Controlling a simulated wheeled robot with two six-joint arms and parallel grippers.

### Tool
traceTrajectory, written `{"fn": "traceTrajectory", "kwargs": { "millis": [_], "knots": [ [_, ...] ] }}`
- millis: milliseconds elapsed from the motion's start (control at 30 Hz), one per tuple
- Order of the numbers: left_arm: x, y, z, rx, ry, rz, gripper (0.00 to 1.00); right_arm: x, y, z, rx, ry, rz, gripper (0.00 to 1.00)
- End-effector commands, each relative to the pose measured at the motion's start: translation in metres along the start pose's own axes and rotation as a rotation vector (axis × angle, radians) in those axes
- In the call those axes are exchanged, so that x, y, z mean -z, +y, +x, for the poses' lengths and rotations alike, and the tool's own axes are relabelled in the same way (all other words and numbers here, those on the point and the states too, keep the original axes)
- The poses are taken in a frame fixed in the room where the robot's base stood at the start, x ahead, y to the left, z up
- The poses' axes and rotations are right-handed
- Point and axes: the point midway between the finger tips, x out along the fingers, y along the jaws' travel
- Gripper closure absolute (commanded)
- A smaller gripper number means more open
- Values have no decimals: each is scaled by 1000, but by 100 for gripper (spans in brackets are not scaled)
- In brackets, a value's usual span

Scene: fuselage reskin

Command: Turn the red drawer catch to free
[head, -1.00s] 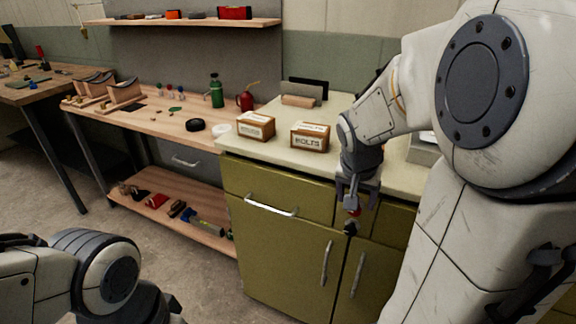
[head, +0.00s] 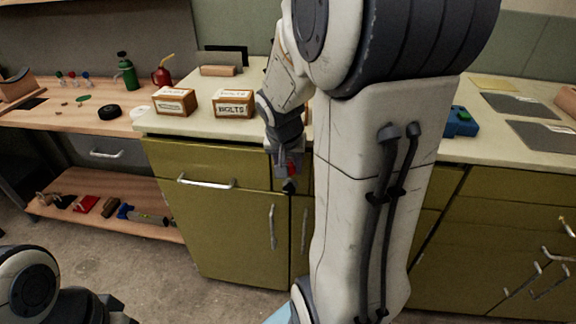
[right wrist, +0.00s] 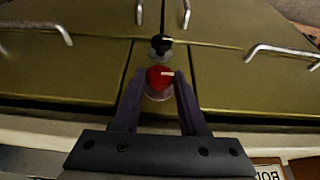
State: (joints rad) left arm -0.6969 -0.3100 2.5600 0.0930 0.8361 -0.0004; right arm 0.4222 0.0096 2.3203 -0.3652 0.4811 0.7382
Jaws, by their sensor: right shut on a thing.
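The red drawer catch (right wrist: 158,78) is a small round knob on the front of the olive cabinet (head: 215,240). A pale pointer line on it lies sideways in the right wrist view. In the head view the red catch (head: 292,170) shows partly behind my gripper. My right gripper (right wrist: 160,82) is shut on the red catch, one finger on each side. A black knob (right wrist: 160,44) with a pale line sits just beyond it, and below it in the head view. My left gripper (head: 112,308) is at the lower left, apart from the cabinet; its fingers are not clear.
Silver handles (head: 206,182) stick out from the cabinet's drawers and doors. Two bolt boxes (head: 234,104) stand on the countertop. A wooden bench (head: 60,117) with bottles and small parts stands at left. My right arm hides part of the cabinet front.

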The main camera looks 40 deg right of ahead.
Motion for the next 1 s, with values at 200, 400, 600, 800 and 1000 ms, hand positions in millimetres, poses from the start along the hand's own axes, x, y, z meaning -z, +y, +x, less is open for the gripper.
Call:
{"fn": "traceTrajectory", "kwargs": {
  "millis": [200, 400, 600, 800, 1000],
  "knots": [
    [0, -1, 8, 0, 0, 0, 50, 0, -1, 2, -44, 1, -21, 100],
    [-1, -2, 23, 0, 0, 0, 50, -1, -4, 4, -155, 2, -69, 100],
    [-2, -3, 36, 0, 0, 0, 50, -1, -8, 4, -319, 3, -138, 100],
    [-2, -3, 40, 0, 0, 0, 50, -1, -11, 4, -496, 2, -211, 100],
    [-2, -3, 40, 0, 0, 0, 50, -2, -13, 5, -674, 1, -284, 100]
  ]
}}
